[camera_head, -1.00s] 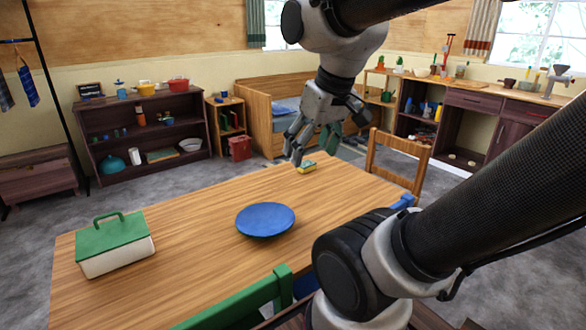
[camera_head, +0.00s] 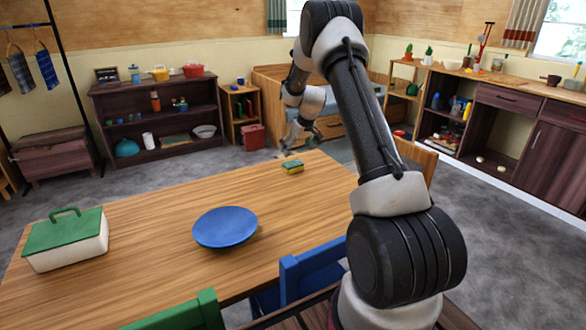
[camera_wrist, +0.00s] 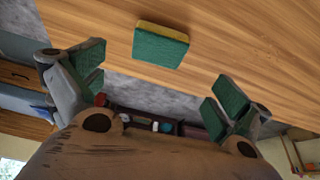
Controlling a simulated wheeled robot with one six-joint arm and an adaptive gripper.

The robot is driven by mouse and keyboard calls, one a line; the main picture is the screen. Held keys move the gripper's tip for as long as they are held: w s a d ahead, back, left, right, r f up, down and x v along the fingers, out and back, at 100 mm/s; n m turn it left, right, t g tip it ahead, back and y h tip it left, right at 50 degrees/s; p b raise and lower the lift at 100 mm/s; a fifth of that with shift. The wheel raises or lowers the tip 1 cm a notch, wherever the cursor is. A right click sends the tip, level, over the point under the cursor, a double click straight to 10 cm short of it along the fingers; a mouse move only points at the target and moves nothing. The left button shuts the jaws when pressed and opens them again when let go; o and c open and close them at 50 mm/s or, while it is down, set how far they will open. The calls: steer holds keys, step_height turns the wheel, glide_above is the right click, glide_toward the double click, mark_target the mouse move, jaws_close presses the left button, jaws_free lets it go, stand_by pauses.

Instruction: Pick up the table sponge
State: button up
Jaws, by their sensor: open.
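The table sponge (camera_head: 292,167), green with a yellow layer, lies on the wooden table (camera_head: 150,235) near its far edge. In the wrist view the sponge (camera_wrist: 161,45) sits at the upper middle, on the wood close to the table edge. My gripper (camera_head: 300,135) is beyond that far edge in the head view, just behind the sponge and apart from it. In the wrist view my gripper (camera_wrist: 160,88) shows two green-padded fingers spread wide with nothing between them. The sponge is ahead of the fingers, between their lines.
A blue plate (camera_head: 225,227) and a green-lidded box (camera_head: 66,240) stand on the table, away from the sponge. A blue chair (camera_head: 310,268) and a green chair (camera_head: 180,315) are at the near side. The wood around the sponge is clear.

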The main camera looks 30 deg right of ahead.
mark_target(293, 163)
steer(key=x, duration=0.9)
steer(key=shift+d+f, duration=0.15)
steer(key=shift+f, duration=0.15)
steer(key=c, duration=0.9)
